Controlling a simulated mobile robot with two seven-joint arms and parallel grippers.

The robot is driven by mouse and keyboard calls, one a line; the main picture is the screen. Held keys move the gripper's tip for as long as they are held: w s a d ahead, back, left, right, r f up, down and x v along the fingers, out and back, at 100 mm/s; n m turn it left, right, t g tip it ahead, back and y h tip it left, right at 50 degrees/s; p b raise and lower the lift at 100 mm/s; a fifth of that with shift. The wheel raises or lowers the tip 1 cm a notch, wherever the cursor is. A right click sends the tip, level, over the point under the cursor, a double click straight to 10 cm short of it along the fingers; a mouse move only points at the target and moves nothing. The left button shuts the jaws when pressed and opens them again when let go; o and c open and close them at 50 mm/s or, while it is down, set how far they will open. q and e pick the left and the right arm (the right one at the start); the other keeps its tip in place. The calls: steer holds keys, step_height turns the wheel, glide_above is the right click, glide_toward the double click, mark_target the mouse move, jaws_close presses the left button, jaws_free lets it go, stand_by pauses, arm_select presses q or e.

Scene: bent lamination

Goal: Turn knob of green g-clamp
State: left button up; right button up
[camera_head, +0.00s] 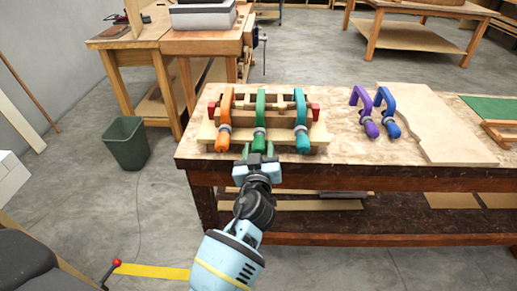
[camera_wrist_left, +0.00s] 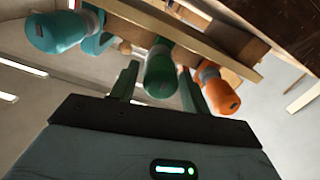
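The green g-clamp (camera_head: 260,112) is the middle of three upright clamps on the wooden lamination form (camera_head: 206,131). Its green knob (camera_head: 259,142) points toward me at the front edge of the bench. My left gripper (camera_head: 258,151) is just in front of this knob, with its fingers spread to either side. In the left wrist view the green knob (camera_wrist_left: 160,74) shows between the two open fingers (camera_wrist_left: 157,80). I see gaps beside the knob, and no clear contact. My right gripper is in neither view.
The orange clamp (camera_head: 225,115) and teal clamp (camera_head: 301,121) stand close on either side. A green bin (camera_head: 127,143) stands on the floor at left.

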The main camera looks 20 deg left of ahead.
arm_select(q)
steer(key=c, duration=0.7)
steer(key=shift+m, duration=0.3)
